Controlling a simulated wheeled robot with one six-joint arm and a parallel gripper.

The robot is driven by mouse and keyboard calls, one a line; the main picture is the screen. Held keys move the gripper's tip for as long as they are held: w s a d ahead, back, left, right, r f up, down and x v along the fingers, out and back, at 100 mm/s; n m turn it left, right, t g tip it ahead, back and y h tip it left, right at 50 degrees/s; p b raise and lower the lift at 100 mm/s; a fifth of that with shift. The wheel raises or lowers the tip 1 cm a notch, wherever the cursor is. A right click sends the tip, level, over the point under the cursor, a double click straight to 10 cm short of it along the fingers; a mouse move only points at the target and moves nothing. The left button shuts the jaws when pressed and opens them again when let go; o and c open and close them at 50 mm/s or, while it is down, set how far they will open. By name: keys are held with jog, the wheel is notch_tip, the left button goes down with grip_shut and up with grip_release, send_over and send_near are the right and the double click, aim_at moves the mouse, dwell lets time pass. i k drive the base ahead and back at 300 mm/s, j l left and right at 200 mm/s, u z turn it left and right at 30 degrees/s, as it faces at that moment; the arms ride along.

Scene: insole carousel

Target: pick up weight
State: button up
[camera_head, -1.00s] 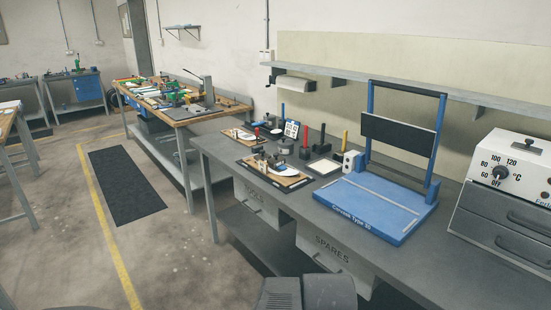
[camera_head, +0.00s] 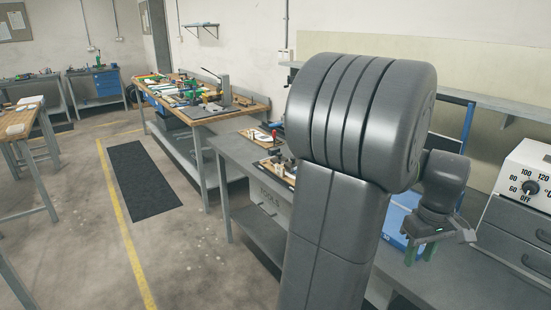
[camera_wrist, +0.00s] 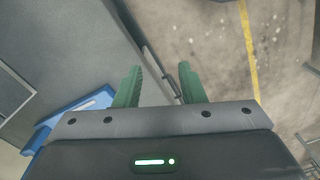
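My gripper (camera_head: 421,255) is at the right in the head view, above the grey bench beside the blue press, with its green fingers pointing down. In the wrist view my gripper (camera_wrist: 158,82) is open, its two green fingers apart with nothing between them. I cannot make out a weight in either current view. My raised arm covers most of the bench's middle, where small blocks with upright coloured handles stood in the earlier head view.
The blue press (camera_head: 398,212) is partly behind my arm; its corner also shows in the wrist view (camera_wrist: 70,112). A heater box with a dial (camera_head: 525,190) stands right. Small boards (camera_head: 262,137) lie on the bench's left end. Floor by the black mat (camera_head: 140,178) is clear.

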aim_at(280, 160)
jog(key=i+j+u, duration=0.15)
jog(key=i+u, duration=0.25)
jog(key=i, duration=0.75)
jog(key=i+l+u, duration=0.2)
jog(key=i+u, duration=0.15)
jog(key=i, duration=0.8)
